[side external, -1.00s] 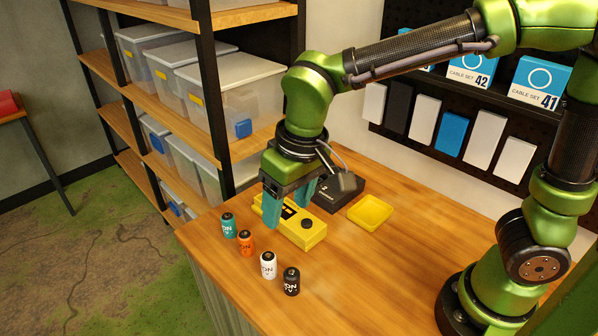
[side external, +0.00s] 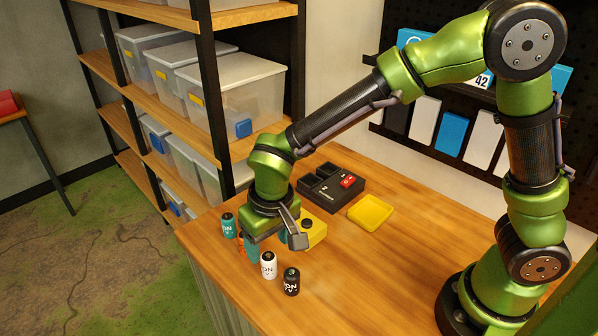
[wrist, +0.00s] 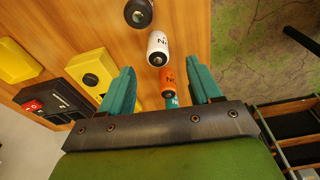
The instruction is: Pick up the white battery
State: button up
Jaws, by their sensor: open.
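The white battery (side external: 268,265) stands upright on the wooden table, between the orange and black batteries in the row. In the wrist view the white battery (wrist: 158,48) lies ahead of the fingertips, clear of both fingers. In the side view the orange battery is mostly hidden by a finger.
The black battery (side external: 291,281) and teal battery (side external: 228,225) stand at the row's ends. A yellow device (side external: 315,230) sits partly hidden behind my gripper. A black case (side external: 322,190) with a red piece and a yellow tray (side external: 370,213) are farther back. The front right table is clear.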

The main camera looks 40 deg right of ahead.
aim_at(268, 256)
jog(key=f, duration=0.2)
jog(key=w+f, duration=0.1)
jog(key=f, duration=0.2)
jog(key=shift+d, duration=0.2)
jog(key=shift+c, duration=0.3)
jog(key=c, duration=1.1)
